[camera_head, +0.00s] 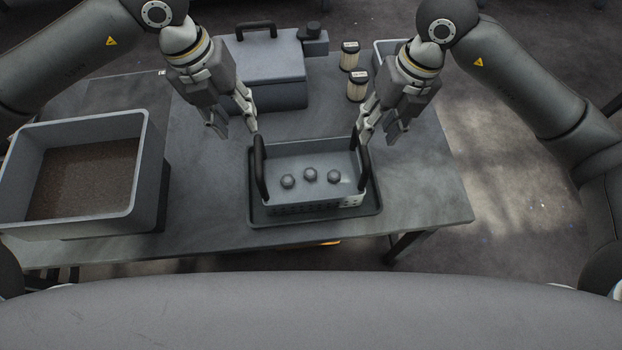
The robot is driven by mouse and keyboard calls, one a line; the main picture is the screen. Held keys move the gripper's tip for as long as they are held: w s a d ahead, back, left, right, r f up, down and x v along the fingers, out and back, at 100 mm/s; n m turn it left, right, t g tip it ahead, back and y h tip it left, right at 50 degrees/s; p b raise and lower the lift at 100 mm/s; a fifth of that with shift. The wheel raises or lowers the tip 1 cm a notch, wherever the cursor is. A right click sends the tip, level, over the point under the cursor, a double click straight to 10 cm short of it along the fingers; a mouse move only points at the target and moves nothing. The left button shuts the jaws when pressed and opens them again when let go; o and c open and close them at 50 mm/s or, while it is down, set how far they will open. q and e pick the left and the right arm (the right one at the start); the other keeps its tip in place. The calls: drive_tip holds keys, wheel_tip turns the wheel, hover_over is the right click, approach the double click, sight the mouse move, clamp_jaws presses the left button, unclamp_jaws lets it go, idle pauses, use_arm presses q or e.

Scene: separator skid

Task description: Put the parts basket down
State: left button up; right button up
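The parts basket (312,163) is a grey open box with perforated sides and two upright black handles. It looks level and appears to rest in a shallow dark tray (262,217) near the table's front edge. Three rounded grey parts (310,175) lie inside it. My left gripper (235,126) is open, with spread fingers, just behind and above the left handle (260,168). My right gripper (378,133) is open, with spread fingers, beside the top of the right handle (363,160). Nothing shows between either pair of fingers; whether a fingertip touches a handle is unclear.
A large grey bin (140,190) with brown granular contents stands on the left of the table (215,215). A lidded grey case (270,65) and two filter-like cylinders (358,85) stand behind the basket. A light bin (384,50) is partly hidden by my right arm. The table's right side is clear.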

drive_tip(key=shift+d+r, duration=0.2)
drive_tip(key=shift+r, duration=0.7)
drive_tip(key=shift+d+r, duration=0.15)
drive_tip(key=shift+r, duration=0.7)
